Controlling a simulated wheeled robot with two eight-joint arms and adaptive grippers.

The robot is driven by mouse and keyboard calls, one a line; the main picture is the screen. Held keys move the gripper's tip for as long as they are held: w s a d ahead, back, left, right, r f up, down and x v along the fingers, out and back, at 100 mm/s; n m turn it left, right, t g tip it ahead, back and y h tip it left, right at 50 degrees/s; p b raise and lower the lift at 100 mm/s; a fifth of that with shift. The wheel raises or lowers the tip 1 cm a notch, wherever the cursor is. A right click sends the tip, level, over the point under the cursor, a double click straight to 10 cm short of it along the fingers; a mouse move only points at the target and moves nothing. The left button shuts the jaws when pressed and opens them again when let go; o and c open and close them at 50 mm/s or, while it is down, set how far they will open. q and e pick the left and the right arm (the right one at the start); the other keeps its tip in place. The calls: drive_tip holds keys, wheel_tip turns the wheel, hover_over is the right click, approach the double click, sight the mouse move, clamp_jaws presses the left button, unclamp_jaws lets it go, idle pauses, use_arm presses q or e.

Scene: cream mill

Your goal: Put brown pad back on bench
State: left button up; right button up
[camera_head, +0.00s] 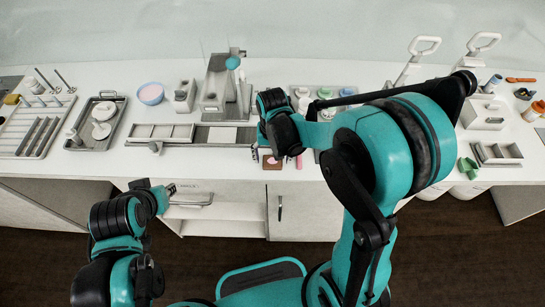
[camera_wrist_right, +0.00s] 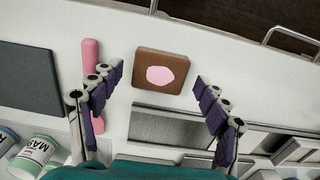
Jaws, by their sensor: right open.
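The brown pad (camera_wrist_right: 162,72) is a small square block with a pink blotch on its top. In the right wrist view it lies on the white bench (camera_wrist_right: 205,50) near the front edge. It shows small in the head view (camera_head: 272,163), partly hidden by my right arm. My right gripper (camera_wrist_right: 158,95) is open, its purple-padded fingers to either side of the pad's line, with nothing between them; it also shows in the head view (camera_head: 276,154). My left gripper (camera_head: 166,189) is in front of the bench at the left, its jaws unclear.
A pink stick (camera_wrist_right: 91,70) lies close left of the pad, near one finger. A dark grey plate (camera_wrist_right: 30,78) and labelled jars (camera_wrist_right: 38,157) are farther left. A grey metal tray (camera_wrist_right: 175,128) lies behind the pad. A drawer handle (camera_head: 190,204) is near my left gripper.

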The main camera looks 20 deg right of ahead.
sight(273, 161)
wheel_tip(273, 161, up, 12)
drive_tip(key=p, duration=0.3)
drive_tip(key=s+d+r+n+t, duration=0.1)
drive_tip(key=s+d+r+t, duration=0.1)
drive_tip(key=s, duration=0.3)
drive_tip(key=s+d+r+n+t, duration=0.2)
drive_tip(key=s+t, duration=0.3)
drive_tip(key=shift+s+d+r, duration=0.15)
drive_tip(key=shift+d+r, duration=0.2)
wheel_tip(273, 161, down, 7)
drive_tip(key=b, duration=0.7)
drive_tip(key=shift+f, duration=0.1)
